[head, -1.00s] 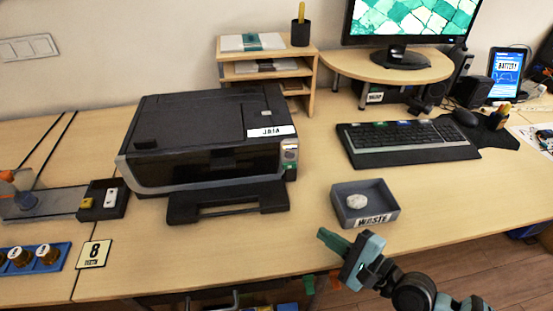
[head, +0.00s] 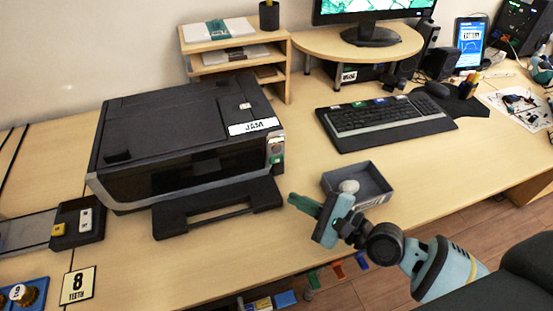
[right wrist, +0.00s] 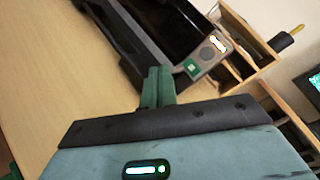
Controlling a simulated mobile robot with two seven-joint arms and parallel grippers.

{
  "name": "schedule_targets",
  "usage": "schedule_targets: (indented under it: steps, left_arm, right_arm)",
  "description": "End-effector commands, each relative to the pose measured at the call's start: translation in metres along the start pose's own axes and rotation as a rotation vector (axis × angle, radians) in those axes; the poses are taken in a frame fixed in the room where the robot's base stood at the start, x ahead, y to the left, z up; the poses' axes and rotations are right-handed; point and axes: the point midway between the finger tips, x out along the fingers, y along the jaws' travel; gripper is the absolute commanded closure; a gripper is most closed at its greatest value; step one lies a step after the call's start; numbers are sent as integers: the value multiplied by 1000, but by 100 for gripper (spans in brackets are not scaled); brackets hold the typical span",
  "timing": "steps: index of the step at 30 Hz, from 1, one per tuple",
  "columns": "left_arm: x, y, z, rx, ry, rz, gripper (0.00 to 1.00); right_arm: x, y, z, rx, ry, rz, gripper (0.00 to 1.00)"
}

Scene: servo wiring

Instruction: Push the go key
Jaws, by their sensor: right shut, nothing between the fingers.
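The printer (head: 185,140) is black and grey with a "JAM" label. A small green key (head: 277,159), which looks like the go key, is low on the panel at its right front corner. In the right wrist view the green key (right wrist: 192,67) has a small white mark and sits below a grey round button (right wrist: 207,53). My right gripper (head: 293,198) is shut and empty, in front of and below the panel. In the right wrist view its fingertips (right wrist: 159,70) point towards the panel, left of the key and apart from it. My left gripper is not in view.
The printer's output tray (head: 220,207) juts forward left of my right gripper. A grey waste tray (head: 378,191) with a crumpled white ball (head: 349,186) is just behind my right arm. A keyboard (head: 385,120) and a wooden shelf (head: 287,60) stand farther back.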

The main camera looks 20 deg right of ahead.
Motion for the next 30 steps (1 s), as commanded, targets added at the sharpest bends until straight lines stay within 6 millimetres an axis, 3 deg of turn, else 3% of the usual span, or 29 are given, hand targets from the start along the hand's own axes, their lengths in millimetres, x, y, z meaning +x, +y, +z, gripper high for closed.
schedule_targets:
  steps: [7,21,30]
  left_arm:
    - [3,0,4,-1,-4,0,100]
    - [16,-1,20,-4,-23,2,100]
    - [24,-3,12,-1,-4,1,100]
  right_arm:
    - [12,-5,-7,0,0,-1,100]
    - [57,-28,-32,1,0,-1,100]
    - [70,-37,-38,0,0,-1,100]
